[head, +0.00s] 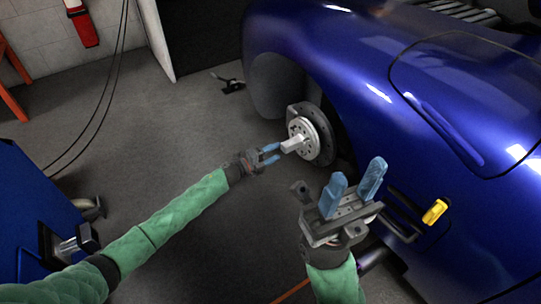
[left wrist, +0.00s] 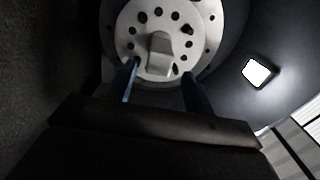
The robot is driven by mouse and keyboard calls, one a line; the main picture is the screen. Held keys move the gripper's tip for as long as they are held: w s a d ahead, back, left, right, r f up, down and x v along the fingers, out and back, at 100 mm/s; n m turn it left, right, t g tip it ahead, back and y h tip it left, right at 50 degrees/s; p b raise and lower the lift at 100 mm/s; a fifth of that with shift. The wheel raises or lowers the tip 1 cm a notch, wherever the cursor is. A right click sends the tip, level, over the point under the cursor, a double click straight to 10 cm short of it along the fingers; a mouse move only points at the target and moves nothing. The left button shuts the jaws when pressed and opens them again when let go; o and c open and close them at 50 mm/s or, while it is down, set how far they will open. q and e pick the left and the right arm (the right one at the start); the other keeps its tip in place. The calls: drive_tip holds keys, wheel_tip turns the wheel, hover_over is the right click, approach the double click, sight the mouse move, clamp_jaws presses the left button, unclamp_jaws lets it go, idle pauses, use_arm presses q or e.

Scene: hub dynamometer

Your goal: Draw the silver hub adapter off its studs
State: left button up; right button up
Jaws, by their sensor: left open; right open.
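The silver hub adapter (head: 301,132) sits on the hub of the blue car's open wheel arch, in front of a dark brake disc (head: 327,143). Its pale block-like grip sticks out toward my left gripper (head: 271,154). The left wrist view shows the adapter (left wrist: 130,42) as a round plate with a ring of holes and the block (left wrist: 159,54) in its middle. My left gripper is open, with its blue fingers (left wrist: 163,82) pointing at the plate, low on either side of the block. I cannot tell whether they touch it. My right gripper (head: 356,178) is open and empty, fingers up, nearer the camera.
The blue car body (head: 400,70) fills the right side, with a yellow item (head: 434,211) low on it. A blue cabinet (head: 30,205) stands at the left. Dark cables hang at the upper left. The grey floor between is mostly clear.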

sight(283, 149)
use_arm(q)
drive_tip(key=b+x, duration=0.1)
drive_tip(key=x, duration=0.2)
drive_tip(key=shift+w+d+f, duration=0.15)
drive_tip(key=shift+d, duration=0.05)
drive_tip(key=shift+x, duration=2.1)
clamp_jaws()
drive_tip(key=shift+s+a, duration=0.25)
drive_tip(key=shift+a, duration=0.15)
drive_tip(key=shift+s+a+p, duration=0.4)
drive_tip(key=shift+a, duration=0.2)
drive_tip(key=shift+p+v, duration=0.4)
drive_tip(key=shift+v, duration=0.6)
